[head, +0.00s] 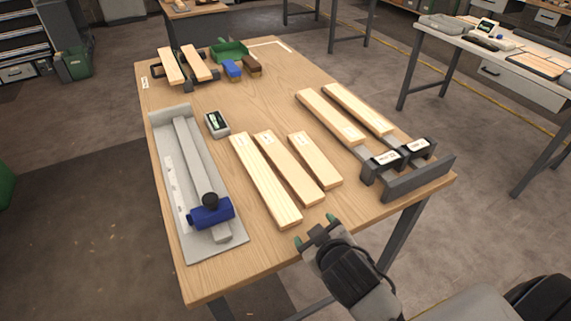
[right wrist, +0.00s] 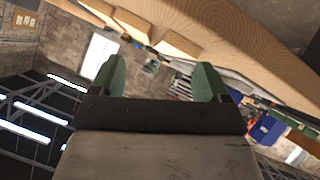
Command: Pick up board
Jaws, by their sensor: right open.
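Three loose pale boards lie side by side on the middle of the wooden table: a long left board (head: 265,181), a middle board (head: 290,167) and a shorter right board (head: 315,160). Two more boards (head: 331,117) (head: 357,109) rest in a dark rack at the right edge. Two short boards (head: 171,66) (head: 196,63) lie on a dark fixture at the back left. My right gripper (head: 316,231) is open and empty, just off the table's near edge, close to the loose boards' near ends. Its green fingertips show in the right wrist view (right wrist: 155,82). My left gripper is not in view.
A grey tray (head: 167,125) with a sliding bar and blue clamp (head: 211,213) takes up the table's left side. A small grey meter (head: 216,124) sits beside it. The dark rack (head: 418,178) stands at the right edge.

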